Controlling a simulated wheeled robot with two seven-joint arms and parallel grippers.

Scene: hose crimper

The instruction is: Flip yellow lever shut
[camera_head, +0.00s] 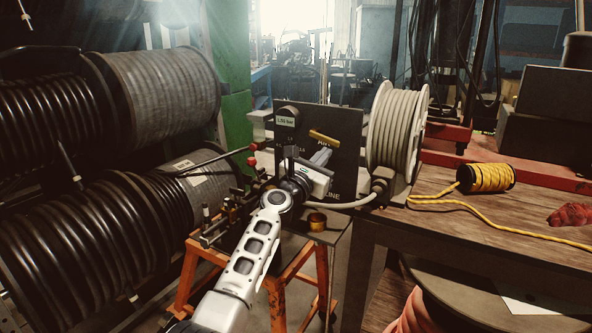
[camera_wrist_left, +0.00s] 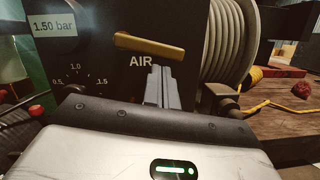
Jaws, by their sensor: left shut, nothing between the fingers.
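The yellow lever (camera_head: 324,138) is on a dark panel (camera_head: 345,165) and lies almost level, sloping slightly down to the right. It also shows in the left wrist view (camera_wrist_left: 148,47), right above the word AIR. My left gripper (camera_head: 322,156) is shut and empty, pointing at the panel just below the lever. In the left wrist view its closed fingers (camera_wrist_left: 163,82) sit under the lever's right half, next to the AIR label. I cannot tell whether the fingertips touch the lever or the panel. My right gripper is in neither view.
A gauge with a 1.50 bar label (camera_wrist_left: 52,25) is left of the lever. A reel of pale hose (camera_head: 394,128) stands right of the panel. A red-knobbed rod (camera_head: 253,148) and small fittings are to the left. The wooden bench (camera_head: 480,215) holds a yellow rope spool (camera_head: 487,178).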

